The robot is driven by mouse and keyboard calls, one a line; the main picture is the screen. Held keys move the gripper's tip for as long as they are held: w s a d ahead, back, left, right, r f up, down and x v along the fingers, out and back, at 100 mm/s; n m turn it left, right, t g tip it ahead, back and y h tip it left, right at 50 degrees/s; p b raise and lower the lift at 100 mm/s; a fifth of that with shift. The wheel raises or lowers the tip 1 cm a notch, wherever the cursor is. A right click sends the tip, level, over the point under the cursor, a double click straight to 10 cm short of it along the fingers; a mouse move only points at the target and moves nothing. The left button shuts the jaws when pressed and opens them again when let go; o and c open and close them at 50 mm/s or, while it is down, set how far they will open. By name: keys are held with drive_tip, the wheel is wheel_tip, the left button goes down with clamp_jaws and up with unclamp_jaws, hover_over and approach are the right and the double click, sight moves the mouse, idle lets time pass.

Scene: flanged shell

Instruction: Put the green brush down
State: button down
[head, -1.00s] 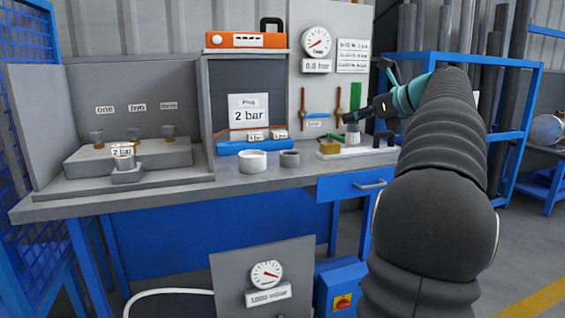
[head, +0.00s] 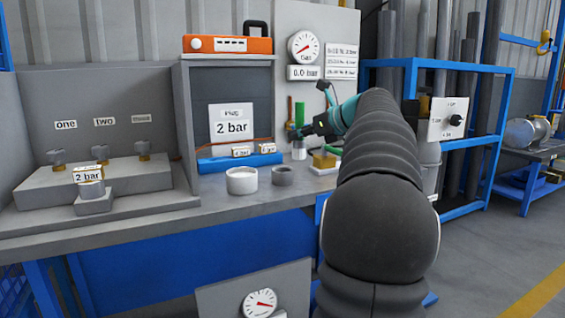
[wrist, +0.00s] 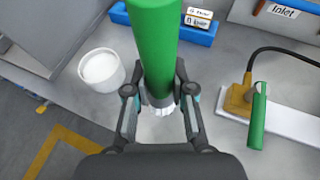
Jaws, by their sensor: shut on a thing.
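The green brush (head: 299,112) is upright, its green handle up and its pale bristle end (head: 299,151) down. My gripper (head: 298,134) is shut on it. In the wrist view the green handle (wrist: 155,40) rises between the two fingers (wrist: 160,105), and the pale bristles show just below. The brush is over bare grey bench (head: 220,212), left of the white tray (head: 322,171) and close behind the small grey cup (head: 283,176). I cannot tell whether the bristles touch the bench.
A white cup (head: 242,181) stands left of the grey cup. A blue bar (head: 225,163) with small labelled pieces lies behind. A brass block (wrist: 238,99) and another green handle (wrist: 258,117) are on the tray side. Bench between cup and tray looks clear.

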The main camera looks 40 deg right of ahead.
drive_tip(key=shift+w+a+f+b, duration=0.2)
drive_tip(key=shift+w+a+f, duration=0.15)
drive_tip(key=shift+w+f, duration=0.65)
drive_tip(key=shift+w+a+f+b, duration=0.3)
drive_tip(key=shift+w+f, duration=0.3)
drive_tip(key=shift+f, duration=0.8)
drive_tip(key=shift+w+a+f+b, duration=0.15)
drive_tip(key=shift+w+a+f, duration=0.2)
drive_tip(key=shift+w+f, duration=0.65)
drive_tip(key=shift+s+f, duration=0.25)
drive_tip(key=shift+f, duration=0.1)
drive_tip(key=c, duration=1)
unclamp_jaws()
drive_tip(key=shift+r, duration=0.1)
